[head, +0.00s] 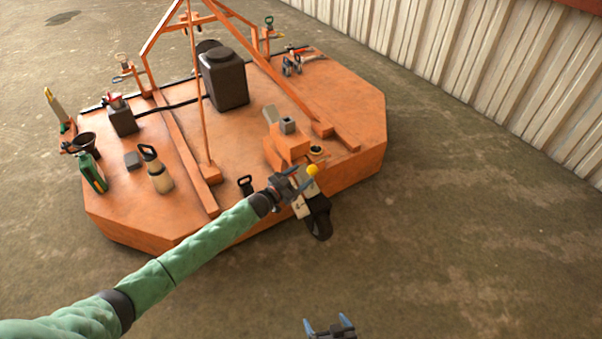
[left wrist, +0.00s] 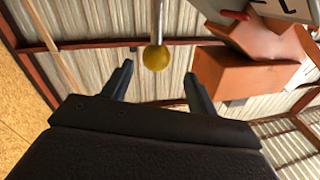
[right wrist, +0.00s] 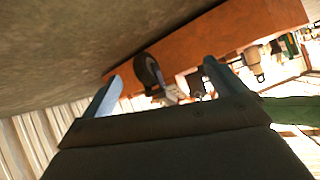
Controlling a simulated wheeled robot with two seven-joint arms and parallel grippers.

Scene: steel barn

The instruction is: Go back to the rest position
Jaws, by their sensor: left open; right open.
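My left gripper (head: 292,184) is open at the near edge of the orange platform, by a yellow ball knob (head: 312,170). In the left wrist view the knob (left wrist: 156,58) hangs on a thin rod beyond and between the open fingers (left wrist: 160,85), and no finger is seen closed on it. My right gripper (head: 330,326) is open and empty at the bottom edge of the head view, over bare floor. In the right wrist view its two blue fingers (right wrist: 160,85) stand apart, with the platform side beyond them.
The orange platform (head: 340,95) carries a dark tank (head: 224,78), a green jug (head: 90,172), a beige bottle (head: 156,170) and an orange frame. A dark curved part (head: 319,220) hangs by its near edge. The floor in front is clear; a corrugated wall (head: 480,60) stands right.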

